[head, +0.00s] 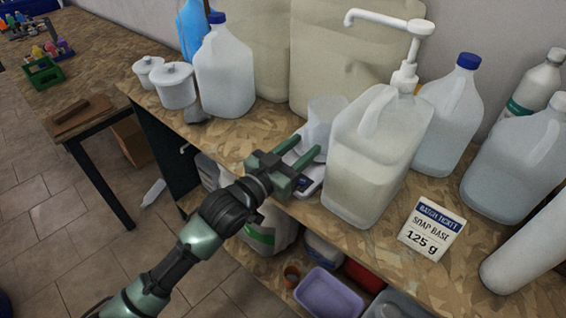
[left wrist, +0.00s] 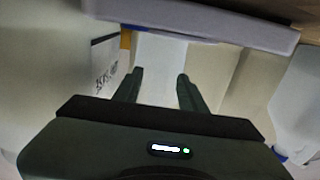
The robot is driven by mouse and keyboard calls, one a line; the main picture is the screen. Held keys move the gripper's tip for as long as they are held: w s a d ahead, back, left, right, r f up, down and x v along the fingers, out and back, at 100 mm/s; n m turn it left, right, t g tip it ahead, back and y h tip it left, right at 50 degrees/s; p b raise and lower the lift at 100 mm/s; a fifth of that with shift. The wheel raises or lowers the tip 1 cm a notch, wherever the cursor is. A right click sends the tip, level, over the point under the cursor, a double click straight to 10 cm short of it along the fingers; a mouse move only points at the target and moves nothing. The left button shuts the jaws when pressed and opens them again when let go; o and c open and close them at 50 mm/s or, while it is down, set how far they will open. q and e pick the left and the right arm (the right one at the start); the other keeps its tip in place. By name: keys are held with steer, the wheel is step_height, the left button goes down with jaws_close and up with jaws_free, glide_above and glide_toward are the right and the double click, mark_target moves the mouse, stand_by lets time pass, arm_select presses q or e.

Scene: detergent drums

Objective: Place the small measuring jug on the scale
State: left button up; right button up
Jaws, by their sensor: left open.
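The small measuring jug (head: 324,117) is pale, translucent and upright. It stands on the white scale (head: 313,186), beside the large pump jug, as far as I can see. My left gripper (head: 305,168) is open at the scale's near side, its fingers pointing toward the jug. The left wrist view looks upside down; there the pale jug (left wrist: 160,62) shows just past my open fingers (left wrist: 160,82), its base against the scale's edge (left wrist: 215,23). I cannot tell whether a finger touches the jug. My right gripper is not in view.
The large pump jug (head: 367,155) stands close on the right, with the batch ticket (head: 432,229) reading 125 g beyond it. White lidded pots (head: 175,86) and a blue-capped jug (head: 224,68) stand left. Bare bench (head: 235,137) lies left of the scale.

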arm_select(q)
steer(key=b+v, duration=0.1)
steer(key=v, duration=0.9)
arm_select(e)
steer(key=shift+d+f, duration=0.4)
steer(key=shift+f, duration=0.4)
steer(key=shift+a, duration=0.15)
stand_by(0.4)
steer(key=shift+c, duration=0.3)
